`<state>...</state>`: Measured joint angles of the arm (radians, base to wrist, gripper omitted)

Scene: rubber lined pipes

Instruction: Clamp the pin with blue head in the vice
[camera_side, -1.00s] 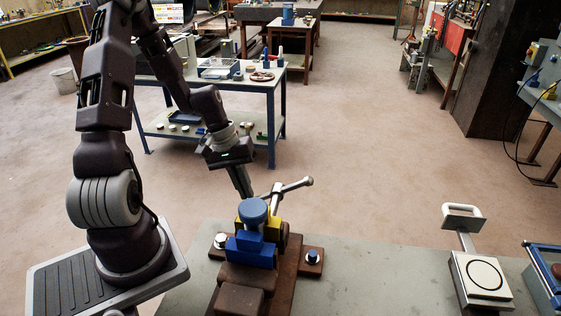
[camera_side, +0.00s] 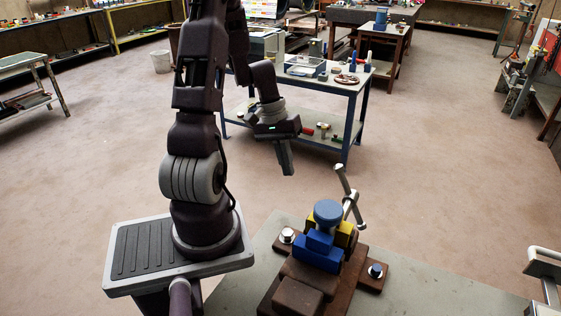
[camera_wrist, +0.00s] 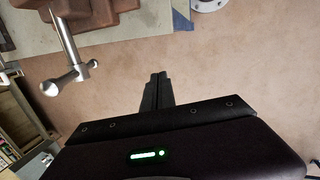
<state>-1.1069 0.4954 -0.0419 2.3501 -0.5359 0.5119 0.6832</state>
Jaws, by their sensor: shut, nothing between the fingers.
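The pin with the blue head (camera_side: 327,212) stands upright at the vice's jaws, its round head on top. The blue jaw block (camera_side: 318,257) is in front of it and the yellow jaw block (camera_side: 345,236) behind. I cannot tell if the jaws press on its shank. The brown vice (camera_side: 296,296) has a metal handle bar (camera_side: 350,195) that now stands steeply tilted; the bar also shows at upper left in the wrist view (camera_wrist: 66,48). My gripper (camera_side: 288,173) is shut and empty, above and behind the vice, apart from the handle; its fingertips show in the wrist view (camera_wrist: 159,77).
The vice sits on a grey bench top (camera_side: 420,296), with bolts (camera_side: 287,235) at its base. A blue-framed table (camera_side: 330,95) with tools stands behind. Open floor lies around my gripper. A metal handle-like thing (camera_side: 545,265) is at the right edge.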

